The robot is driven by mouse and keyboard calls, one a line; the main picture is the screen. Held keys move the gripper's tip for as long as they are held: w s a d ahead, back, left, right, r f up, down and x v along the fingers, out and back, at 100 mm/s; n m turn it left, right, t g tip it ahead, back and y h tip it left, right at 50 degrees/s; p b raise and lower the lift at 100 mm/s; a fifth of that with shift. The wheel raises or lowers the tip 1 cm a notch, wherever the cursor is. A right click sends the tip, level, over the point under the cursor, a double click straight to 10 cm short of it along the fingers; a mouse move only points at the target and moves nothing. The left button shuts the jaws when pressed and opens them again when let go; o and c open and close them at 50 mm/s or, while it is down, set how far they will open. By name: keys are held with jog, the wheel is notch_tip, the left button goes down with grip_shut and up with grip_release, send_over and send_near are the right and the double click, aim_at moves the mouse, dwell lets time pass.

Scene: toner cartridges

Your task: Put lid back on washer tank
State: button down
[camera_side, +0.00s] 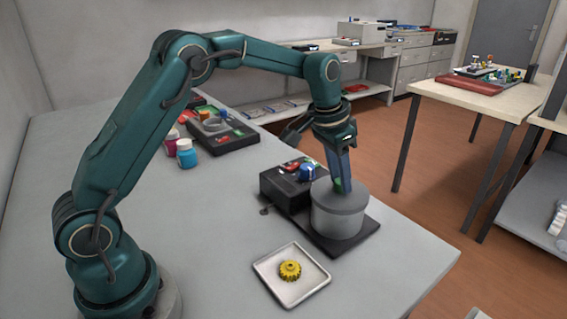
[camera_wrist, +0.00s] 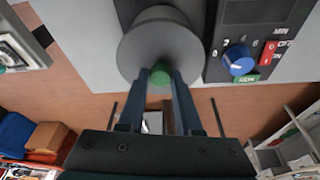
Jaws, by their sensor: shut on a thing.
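The washer tank (camera_side: 338,222) is a grey cylinder on a dark base plate. A grey round lid (camera_side: 352,200) with a green knob (camera_side: 337,186) is at the top of the tank. My gripper (camera_side: 341,180) points down and is shut on the green knob. In the wrist view the fingers (camera_wrist: 160,82) hold the knob (camera_wrist: 160,75) from both sides, and the grey lid disc (camera_wrist: 150,48) shows beyond it. The lid looks level and lined up with the tank. I cannot tell whether it rests fully on the rim.
A black control box (camera_side: 284,186) with a blue dial (camera_side: 307,172) stands against the tank's left. A white tray (camera_side: 264,268) with a yellow gear (camera_side: 290,270) lies in front. Small jars (camera_side: 186,153) and another device (camera_side: 232,139) are farther back. The table's right edge is close.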

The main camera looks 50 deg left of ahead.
jog(key=shift+c, duration=0.2)
grip_release()
dwell(0.3)
jog(key=shift+r, duration=2.5)
grip_shut()
jog(key=shift+f, duration=0.1)
